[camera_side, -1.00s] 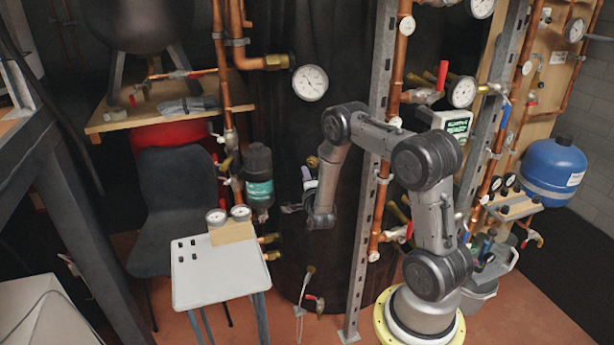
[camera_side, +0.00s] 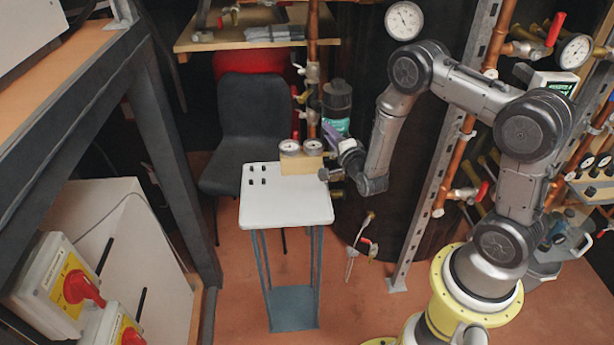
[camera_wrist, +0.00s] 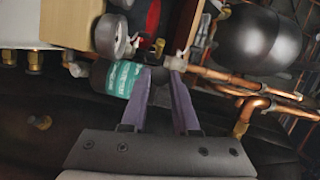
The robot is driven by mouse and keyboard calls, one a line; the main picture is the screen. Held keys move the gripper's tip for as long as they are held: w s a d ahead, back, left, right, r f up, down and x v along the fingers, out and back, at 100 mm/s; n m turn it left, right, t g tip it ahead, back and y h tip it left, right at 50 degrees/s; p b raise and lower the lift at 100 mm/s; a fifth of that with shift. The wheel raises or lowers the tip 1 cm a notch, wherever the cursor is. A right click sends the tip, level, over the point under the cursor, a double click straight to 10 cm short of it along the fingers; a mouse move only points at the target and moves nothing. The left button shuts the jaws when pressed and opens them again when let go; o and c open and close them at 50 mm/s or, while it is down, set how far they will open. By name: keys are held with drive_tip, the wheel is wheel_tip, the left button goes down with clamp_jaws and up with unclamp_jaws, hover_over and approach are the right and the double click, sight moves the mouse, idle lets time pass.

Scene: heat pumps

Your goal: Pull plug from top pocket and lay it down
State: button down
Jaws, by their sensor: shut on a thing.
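My gripper (camera_side: 330,133) has purple fingers and is above and to the right of a white stool (camera_side: 300,213) in the side view. In the wrist view my gripper (camera_wrist: 161,70) has its two fingers a little apart. A small dark piece (camera_wrist: 158,74) shows between their tips and looks like the plug, but its shape is hard to make out. I cannot tell the top pocket in either view. Several small dark pieces (camera_side: 257,181) stand on the stool's left part.
A wooden block (camera_side: 302,166) with two gauges (camera_side: 289,147) is at the stool's back edge, close to my gripper. A dark bottle with a teal label (camera_side: 336,103) is behind my gripper. The stool's front is bare. A dark chair (camera_side: 250,118) stands behind it.

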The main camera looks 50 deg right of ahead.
drive_tip(key=s+a+n+t+y, duration=0.1)
drive_tip(key=s+a+n+y, duration=0.2)
drive_tip(key=a, duration=0.5)
drive_tip(key=s+a+n+t+y, duration=0.1)
drive_tip(key=a+n+y, duration=0.1)
drive_tip(key=a+y, duration=0.45)
drive_tip(key=s+a+f+h, duration=0.2)
drive_tip(key=s+f, duration=0.2)
drive_tip(key=d+h, duration=0.1)
drive_tip(key=d, duration=0.8)
drive_tip(key=w+r+g, duration=0.3)
drive_tip(key=w+r, duration=0.1)
drive_tip(key=w, duration=0.8)
drive_tip(key=w+a+f+g+y, duration=0.1)
drive_tip(key=w+a+f+g, duration=0.2)
drive_tip(key=w+a+g, duration=0.3)
drive_tip(key=s+a+r+g, duration=0.3)
drive_tip(key=s+a+g, duration=0.1)
drive_tip(key=a+g, duration=0.4)
drive_tip(key=shift+m+y, duration=0.25)
drive_tip(key=shift+m, duration=0.15)
drive_tip(key=shift+s+a+f, duration=0.1)
drive_tip(key=shift+f, duration=1.55)
drive_tip(key=shift+s+a+f, duration=0.1)
drive_tip(key=shift+f, duration=1.5)
